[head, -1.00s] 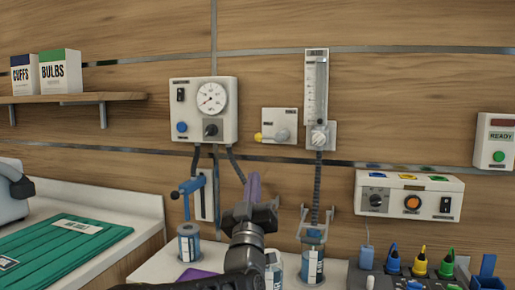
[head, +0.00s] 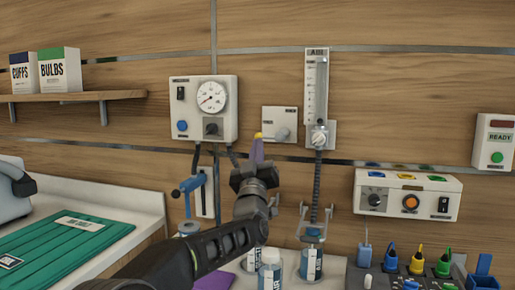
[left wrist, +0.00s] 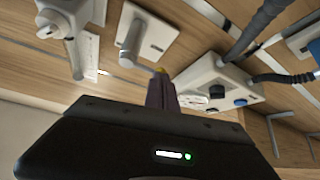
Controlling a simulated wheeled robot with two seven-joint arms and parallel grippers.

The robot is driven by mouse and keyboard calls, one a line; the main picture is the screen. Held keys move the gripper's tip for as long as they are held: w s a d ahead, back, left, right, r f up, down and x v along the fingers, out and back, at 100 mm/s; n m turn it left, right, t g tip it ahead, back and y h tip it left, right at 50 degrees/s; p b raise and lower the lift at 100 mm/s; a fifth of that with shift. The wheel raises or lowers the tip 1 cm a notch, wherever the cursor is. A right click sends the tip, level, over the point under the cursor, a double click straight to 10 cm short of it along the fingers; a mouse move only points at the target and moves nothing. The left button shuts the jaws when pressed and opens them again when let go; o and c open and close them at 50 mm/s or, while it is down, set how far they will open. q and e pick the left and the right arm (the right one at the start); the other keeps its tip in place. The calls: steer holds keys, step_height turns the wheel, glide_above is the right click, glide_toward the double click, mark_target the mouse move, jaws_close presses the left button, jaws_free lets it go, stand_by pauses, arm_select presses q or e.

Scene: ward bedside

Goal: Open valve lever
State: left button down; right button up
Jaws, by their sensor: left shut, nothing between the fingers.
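The valve plate (head: 291,114) is a small white panel on the wood wall, between the gauge box and the flow tube. Its grey round hub (head: 282,134) shows, and the lever's yellow tip (head: 258,135) points left, roughly level. My left gripper (head: 257,148) has purple fingers, shut and empty, pointing up just below the yellow tip. In the left wrist view the fingers (left wrist: 161,90) reach close to the yellow tip (left wrist: 160,70), beside the valve's hub (left wrist: 129,58). I cannot tell whether they touch. My right gripper is out of view.
The gauge box (head: 204,110) is left of the valve, with hoses hanging below. The flow tube (head: 316,90) stands close on the right. Below are jars and bottles, including a white-capped bottle (head: 271,268). A control box (head: 408,195) is at right.

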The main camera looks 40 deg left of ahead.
arm_select(q)
steer(key=shift+s+a+r+m+t+h+b, duration=0.15)
steer(key=shift+m+h+b, duration=0.15)
steer(key=shift+m, duration=0.25)
steer(key=shift+w+r+m+t+h+b, duration=0.1)
steer(key=shift+m+t+h+b, duration=0.1)
steer(key=shift+m+b, duration=0.3)
steer(key=m+h, duration=0.1)
steer(key=m, duration=0.1)
steer(key=m+t+h+b, duration=0.1)
steer(key=shift+s+a+r+m+h, duration=0.1)
steer(key=shift+a+r+m+h, duration=0.05)
steer(key=shift+r+m+h, duration=0.2)
steer(key=r+m+h+p, duration=0.1)
steer(key=m+h+p, duration=0.2)
steer(key=m, duration=0.3)
steer(key=d+r+m+g+h+p, duration=0.1)
steer(key=r+m+h+p, duration=0.1)
steer(key=m+h+p, duration=0.2)
steer(key=w+d+r+m+g+h+p, duration=0.1)
steer(key=m+h+p, duration=0.3)
steer(key=m, duration=0.5)
steer(key=shift+r+m+h, duration=0.3)
steer(key=shift+r+h, duration=0.35)
steer(key=shift+h, duration=0.3)
steer(key=shift+s, duration=0.1)
